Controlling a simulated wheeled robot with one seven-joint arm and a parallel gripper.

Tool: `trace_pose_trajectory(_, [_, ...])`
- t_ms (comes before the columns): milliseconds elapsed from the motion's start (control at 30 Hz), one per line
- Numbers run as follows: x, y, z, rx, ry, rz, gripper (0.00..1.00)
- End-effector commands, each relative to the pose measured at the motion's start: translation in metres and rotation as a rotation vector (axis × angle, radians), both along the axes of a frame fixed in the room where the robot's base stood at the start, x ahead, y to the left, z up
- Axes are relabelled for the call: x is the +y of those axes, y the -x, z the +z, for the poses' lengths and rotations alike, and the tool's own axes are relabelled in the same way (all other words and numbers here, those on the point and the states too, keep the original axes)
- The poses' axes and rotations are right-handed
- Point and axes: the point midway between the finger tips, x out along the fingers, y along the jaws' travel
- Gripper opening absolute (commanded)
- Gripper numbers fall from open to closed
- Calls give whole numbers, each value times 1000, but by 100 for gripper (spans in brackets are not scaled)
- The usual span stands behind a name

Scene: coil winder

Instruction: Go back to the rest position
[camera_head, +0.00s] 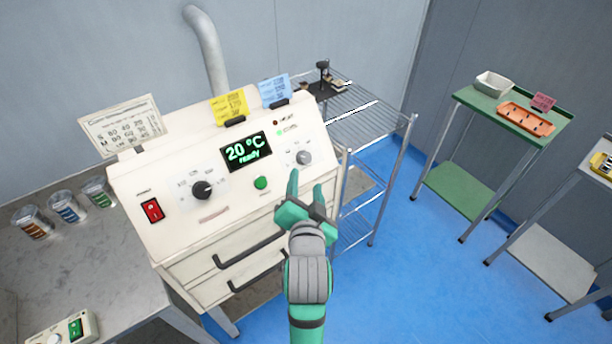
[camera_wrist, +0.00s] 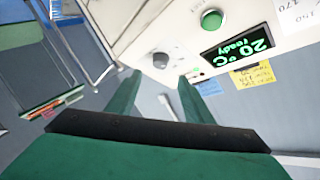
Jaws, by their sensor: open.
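My green gripper (camera_head: 306,196) is in front of the right part of a white machine's control panel (camera_head: 170,195). Its two fingers are apart with nothing between them. In the wrist view my gripper (camera_wrist: 160,95) shows its fingers spread, with a grey knob (camera_wrist: 161,60) of the panel beyond them. The same knob in the head view (camera_head: 304,158) is just above the fingertips. I cannot tell whether a finger touches the panel. The display (camera_head: 246,151) reads 20 °C ready. A green button (camera_head: 261,183) and a black knob (camera_head: 202,190) are left of my gripper.
Two drawer handles (camera_head: 250,250) stick out below the panel near my arm. A wire shelf rack (camera_head: 372,122) stands right of the machine. A green-topped cart (camera_head: 510,112) with trays is farther right. The blue floor (camera_head: 410,270) between is clear. Jars (camera_head: 68,208) stand at left.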

Motion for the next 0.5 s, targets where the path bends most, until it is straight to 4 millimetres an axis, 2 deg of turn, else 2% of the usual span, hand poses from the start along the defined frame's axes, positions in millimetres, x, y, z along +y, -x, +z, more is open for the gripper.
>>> trace_pose_trajectory(133, [-1,8,1,2,0,-1,47])
trace_pose_trajectory(500, [-1,8,2,1,0,-1,47])
